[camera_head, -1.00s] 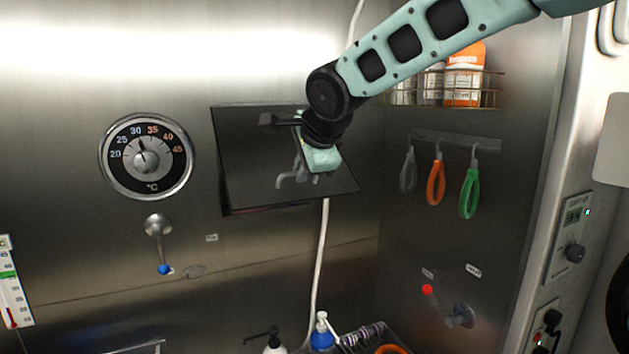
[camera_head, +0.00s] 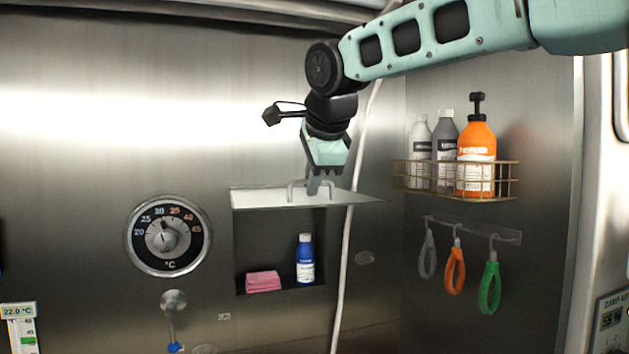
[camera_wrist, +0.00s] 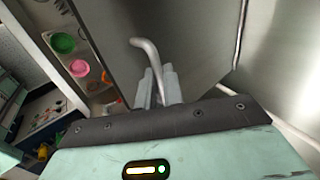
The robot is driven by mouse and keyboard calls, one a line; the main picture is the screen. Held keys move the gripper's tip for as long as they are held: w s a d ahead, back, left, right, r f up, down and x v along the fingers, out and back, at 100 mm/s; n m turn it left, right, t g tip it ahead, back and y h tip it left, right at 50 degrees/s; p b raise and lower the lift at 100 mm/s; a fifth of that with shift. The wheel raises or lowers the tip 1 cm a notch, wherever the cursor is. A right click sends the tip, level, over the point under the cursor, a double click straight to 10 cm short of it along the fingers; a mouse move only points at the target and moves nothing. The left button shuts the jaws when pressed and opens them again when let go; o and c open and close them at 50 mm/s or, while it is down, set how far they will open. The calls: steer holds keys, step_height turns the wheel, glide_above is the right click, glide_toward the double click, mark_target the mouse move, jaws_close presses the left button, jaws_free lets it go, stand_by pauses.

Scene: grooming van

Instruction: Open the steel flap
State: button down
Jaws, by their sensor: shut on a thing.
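The steel flap (camera_head: 262,199) is swung up and stands out from the wall about level, above a recessed compartment (camera_head: 268,234). Its bar handle (camera_head: 298,188) is on the flap's upward face. My gripper (camera_head: 315,186) comes down from above and is shut on the handle. In the wrist view, my gripper's fingers (camera_wrist: 157,85) close around the handle (camera_wrist: 146,45), against the flap's face (camera_wrist: 190,40). Inside the open compartment are a pink folded cloth (camera_head: 263,281) and a blue bottle with a white cap (camera_head: 305,262).
A white hose (camera_head: 346,260) hangs just right of the compartment. A wire basket (camera_head: 437,180) with several bottles and a row of coloured loops (camera_head: 455,270) are on the right wall. A round temperature dial (camera_head: 168,237) is left of the compartment.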

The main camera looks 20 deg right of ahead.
steer(key=shift+w+d, duration=0.15)
steer(key=shift+w, duration=0.05)
steer(key=c, duration=1.8)
jaws_free()
steer(key=shift+f, duration=0.1)
steer(key=shift+o, duration=1.3)
steer(key=shift+w+f, duration=0.15)
steer(key=shift+w, duration=0.25)
steer(key=shift+s+r, duration=0.2)
steer(key=shift+s, duration=0.1)
steer(key=b+v, duration=0.4)
steer(key=v, duration=1.3)
steer(key=shift+s, duration=0.1)
